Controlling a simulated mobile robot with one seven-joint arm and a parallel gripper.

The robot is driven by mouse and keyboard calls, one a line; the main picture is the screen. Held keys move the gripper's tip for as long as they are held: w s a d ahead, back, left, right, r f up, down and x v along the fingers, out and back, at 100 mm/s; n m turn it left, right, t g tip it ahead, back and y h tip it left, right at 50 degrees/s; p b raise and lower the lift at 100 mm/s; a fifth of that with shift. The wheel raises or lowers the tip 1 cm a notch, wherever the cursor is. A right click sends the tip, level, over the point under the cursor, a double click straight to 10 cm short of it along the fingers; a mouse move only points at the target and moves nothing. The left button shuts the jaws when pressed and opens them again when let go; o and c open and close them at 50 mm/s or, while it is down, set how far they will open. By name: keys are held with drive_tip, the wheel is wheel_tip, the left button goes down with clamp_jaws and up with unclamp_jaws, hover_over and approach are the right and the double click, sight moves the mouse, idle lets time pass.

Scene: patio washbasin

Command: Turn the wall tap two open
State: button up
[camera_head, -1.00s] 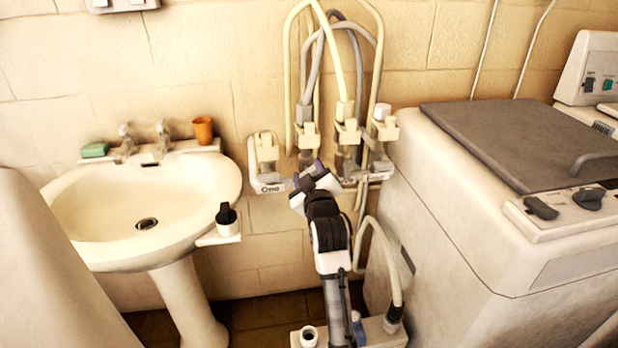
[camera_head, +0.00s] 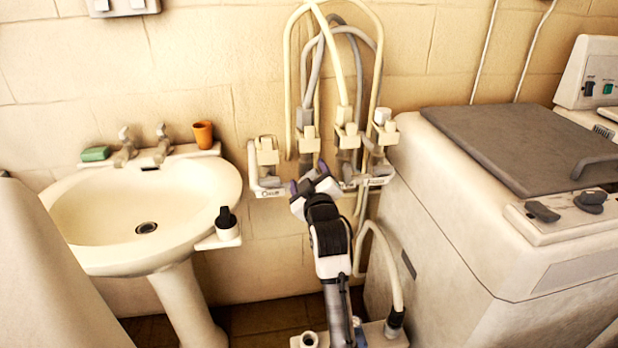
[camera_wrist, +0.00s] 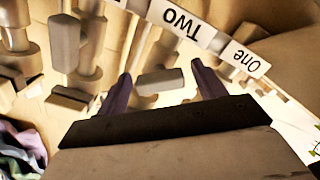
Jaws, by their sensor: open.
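A row of wall taps with pale block handles is on the wall in the head view. Wall tap two (camera_head: 308,140) is second from the left, with a hose rising from it. My gripper (camera_head: 308,178) is just below it and hides its label. In the wrist view, the upside-down "Two" label (camera_wrist: 182,19) is at the top. A pale block handle (camera_wrist: 160,81), apparently tap two's, shows between the fingertips of my open gripper (camera_wrist: 163,75). I cannot tell whether the fingers touch it.
Tap one (camera_head: 266,155) is close on the left, and tap three (camera_head: 346,137) close on the right. Hoses arch above. A washbasin (camera_head: 200,200) stands left, with an orange cup (camera_head: 203,134) and green soap (camera_head: 95,154). A washing machine (camera_head: 450,220) stands right.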

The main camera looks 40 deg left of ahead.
drive_tip(key=b+v, duration=0.3)
drive_tip(key=v, duration=1)
drive_tip(key=shift+s+d, duration=0.25)
drive_tip(key=shift+d, duration=0.1)
